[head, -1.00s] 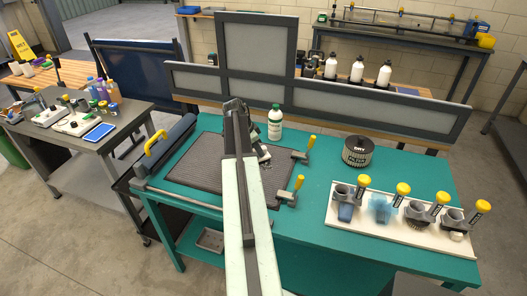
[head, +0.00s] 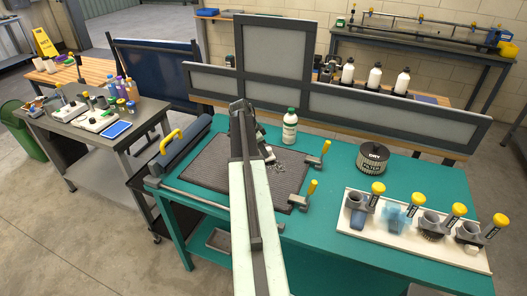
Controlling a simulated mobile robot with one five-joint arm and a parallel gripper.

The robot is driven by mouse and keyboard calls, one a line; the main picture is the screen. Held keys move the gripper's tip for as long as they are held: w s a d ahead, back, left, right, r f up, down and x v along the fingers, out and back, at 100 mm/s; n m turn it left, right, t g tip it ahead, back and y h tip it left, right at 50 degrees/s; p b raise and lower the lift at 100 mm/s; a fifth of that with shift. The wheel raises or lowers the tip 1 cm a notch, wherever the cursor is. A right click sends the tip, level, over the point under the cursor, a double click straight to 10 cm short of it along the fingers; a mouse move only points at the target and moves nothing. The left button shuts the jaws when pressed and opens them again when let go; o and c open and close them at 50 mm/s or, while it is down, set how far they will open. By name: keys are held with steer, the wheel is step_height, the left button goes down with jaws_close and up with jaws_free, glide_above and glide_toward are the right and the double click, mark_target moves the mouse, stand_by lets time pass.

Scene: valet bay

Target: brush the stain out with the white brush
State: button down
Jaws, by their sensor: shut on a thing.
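My arm reaches over a dark grey ribbed mat (head: 208,168) on the green table. My gripper (head: 262,150) is over the mat, mostly hidden behind my own arm. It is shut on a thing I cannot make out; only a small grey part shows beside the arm. A pale speckled patch (head: 282,166) lies on the mat just right of the arm. I cannot tell whether the held thing touches it. A rack at the right holds several yellow-topped tools; a whitish head (head: 471,249) shows low under the last holder. I cannot confirm it is the white brush.
Two yellow-handled clamps (head: 318,160) sit at the mat's right edge. A grey framed panel (head: 350,105) runs along the table's back. The white rack board (head: 400,238) is right.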

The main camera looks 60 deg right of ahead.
steer(key=shift+s+d, duration=0.3)
steer(key=shift+s, duration=1.6)
steer(key=shift+s+d, duration=0.25)
steer(key=shift+s, duration=1.6)
steer(key=shift+s+d, duration=0.3)
steer(key=shift+s, duration=1.6)
steer(key=shift+a+f, duration=0.1)
steer(key=shift+a, duration=0.4)
steer(key=shift+w+a, duration=0.25)
steer(key=shift+w, duration=1.65)
steer(key=shift+w+a, duration=0.25)
steer(key=shift+w, duration=1.6)
steer(key=shift+w+a, duration=0.25)
steer(key=shift+w, duration=1.65)
steer(key=shift+f, duration=0.1)
steer(key=shift+s, duration=0.1)
steer(key=shift+s+d, duration=0.25)
steer(key=shift+s, duration=1.65)
steer(key=shift+s+d, duration=0.3)
steer(key=shift+s, duration=1.6)
steer(key=shift+s+d, duration=0.25)
steer(key=shift+s, duration=1.65)
steer(key=shift+w+r, duration=0.1)
steer(key=shift+r, duration=0.15)
